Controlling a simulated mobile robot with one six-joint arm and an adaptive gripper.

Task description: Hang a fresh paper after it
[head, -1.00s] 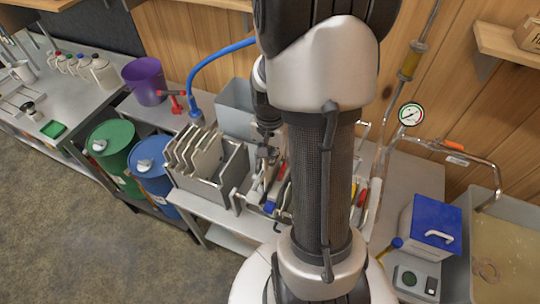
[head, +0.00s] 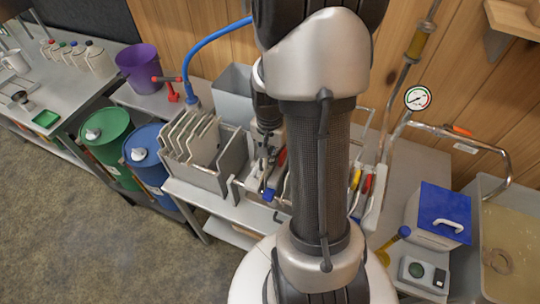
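My gripper (head: 268,162) points down at a metal frame (head: 237,186) in the middle of the bench. My own arm covers much of it. I cannot tell whether the fingers are open or shut, or whether they hold anything. Left of it, a grey metal rack (head: 210,178) holds several pale upright plates or sheets (head: 192,140). The metal frame shows red and yellow handles (head: 367,183) on its right side and a blue part (head: 268,195) under my gripper. I cannot make out a separate fresh paper.
A grey bin (head: 234,90) stands behind the rack. A purple bucket (head: 140,68) and a red valve (head: 172,92) are at the back left. Green (head: 106,135) and blue (head: 148,160) drums stand left. A blue-lidded box (head: 440,215) and a pan (head: 515,225) are at right.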

